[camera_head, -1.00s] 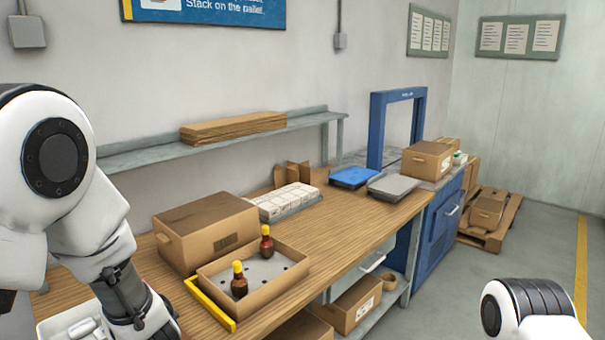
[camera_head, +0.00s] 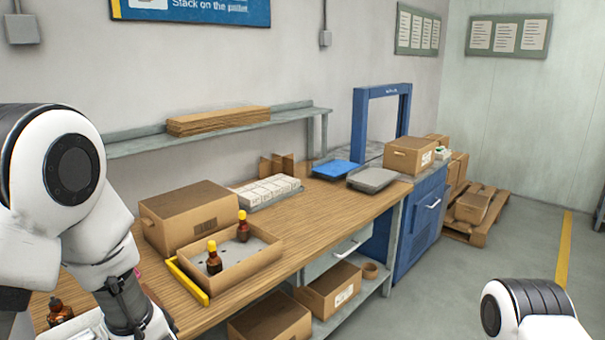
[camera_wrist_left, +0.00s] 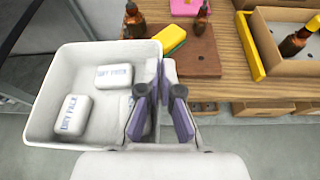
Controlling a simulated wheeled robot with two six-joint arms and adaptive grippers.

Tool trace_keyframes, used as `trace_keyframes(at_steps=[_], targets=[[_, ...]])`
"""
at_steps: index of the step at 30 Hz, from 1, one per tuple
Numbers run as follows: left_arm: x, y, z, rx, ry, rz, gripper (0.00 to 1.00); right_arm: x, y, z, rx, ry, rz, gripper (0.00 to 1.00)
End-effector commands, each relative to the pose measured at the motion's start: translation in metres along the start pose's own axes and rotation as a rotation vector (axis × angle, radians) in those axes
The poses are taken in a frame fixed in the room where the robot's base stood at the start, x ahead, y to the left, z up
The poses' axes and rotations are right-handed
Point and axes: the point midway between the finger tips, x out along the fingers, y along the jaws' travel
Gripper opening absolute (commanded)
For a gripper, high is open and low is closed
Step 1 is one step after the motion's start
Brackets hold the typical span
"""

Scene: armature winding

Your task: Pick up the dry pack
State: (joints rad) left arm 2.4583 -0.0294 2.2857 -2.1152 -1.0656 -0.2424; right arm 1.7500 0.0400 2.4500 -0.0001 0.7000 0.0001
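In the left wrist view, a white bin (camera_wrist_left: 45,110) holds white dry packs with blue lettering. One dry pack (camera_wrist_left: 114,76) lies toward the back and another dry pack (camera_wrist_left: 73,114) lies nearer the front left.
A brown bottle (camera_wrist_left: 134,20) and a yellow sponge-like block (camera_wrist_left: 173,40) on a brown board (camera_wrist_left: 195,55) are close beyond the bin. An open carton (camera_head: 262,255) with two yellow-capped bottles stands on the bench (camera_head: 330,213). A closed box (camera_head: 188,217) is behind it.

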Motion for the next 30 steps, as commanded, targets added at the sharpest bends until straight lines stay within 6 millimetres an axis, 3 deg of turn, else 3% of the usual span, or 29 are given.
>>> trace_keyframes(at_steps=[8, 17, 23, 30], targets=[[0.019, 0.023, -0.045, -0.029, 0.010, 0.081, 0.00, 0.009, 0.000, 0.000, 0.000, 0.000, 0.000, 0.53], [0.022, 0.085, -0.103, -0.152, 0.036, 0.378, 0.00, 0.016, 0.000, 0.000, 0.000, 0.000, 0.000, 0.53], [0.004, 0.131, -0.146, -0.264, 0.060, 0.648, 0.00, 0.021, 0.000, 0.000, 0.000, 0.000, 0.000, 0.53], [-0.042, 0.175, -0.197, -0.424, 0.097, 1.026, 0.00, 0.026, 0.000, 0.000, 0.000, 0.000, 0.000, 0.53]])
